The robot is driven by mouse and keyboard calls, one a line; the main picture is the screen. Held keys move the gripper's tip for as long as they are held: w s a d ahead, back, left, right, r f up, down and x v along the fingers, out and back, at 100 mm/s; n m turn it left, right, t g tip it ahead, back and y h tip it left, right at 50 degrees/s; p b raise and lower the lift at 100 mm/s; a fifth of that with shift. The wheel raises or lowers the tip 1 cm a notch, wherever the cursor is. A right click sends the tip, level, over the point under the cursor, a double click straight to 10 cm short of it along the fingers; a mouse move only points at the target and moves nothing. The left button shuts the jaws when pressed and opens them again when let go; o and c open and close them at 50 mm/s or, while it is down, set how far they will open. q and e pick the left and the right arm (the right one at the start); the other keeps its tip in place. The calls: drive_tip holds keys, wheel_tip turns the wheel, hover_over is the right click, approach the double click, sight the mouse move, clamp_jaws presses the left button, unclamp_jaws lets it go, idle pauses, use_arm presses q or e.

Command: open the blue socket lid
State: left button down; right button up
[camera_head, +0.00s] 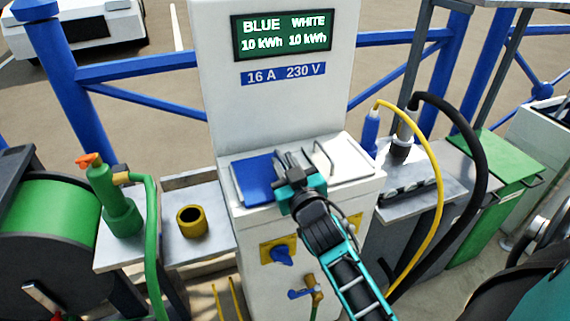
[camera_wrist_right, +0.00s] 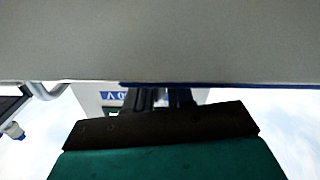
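The blue socket lid (camera_head: 255,178) lies flat on the sloping top of the white power pedestal (camera_head: 262,120) in the head view. My right gripper (camera_head: 291,162) is over the right edge of the blue lid, low to the pedestal top. Its fingertips hide that edge and any handle there. In the right wrist view the dark fingers (camera_wrist_right: 165,97) show a narrow gap, and their ends go out of sight behind a large grey surface with a blue edge. I cannot tell whether they hold anything. My left gripper is not in view.
A white lid (camera_head: 345,160) with a wire handle lies right of the blue lid. A blue knob (camera_head: 282,255) and a tap are on the pedestal front. Yellow and black cables (camera_head: 437,190) loop at the right. A green nozzle (camera_head: 119,205) and a yellow cup (camera_head: 191,221) stand at the left.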

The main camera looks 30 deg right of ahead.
clamp_jaws()
drive_tip(key=shift+d+r, duration=0.1)
drive_tip(key=shift+r, duration=0.05)
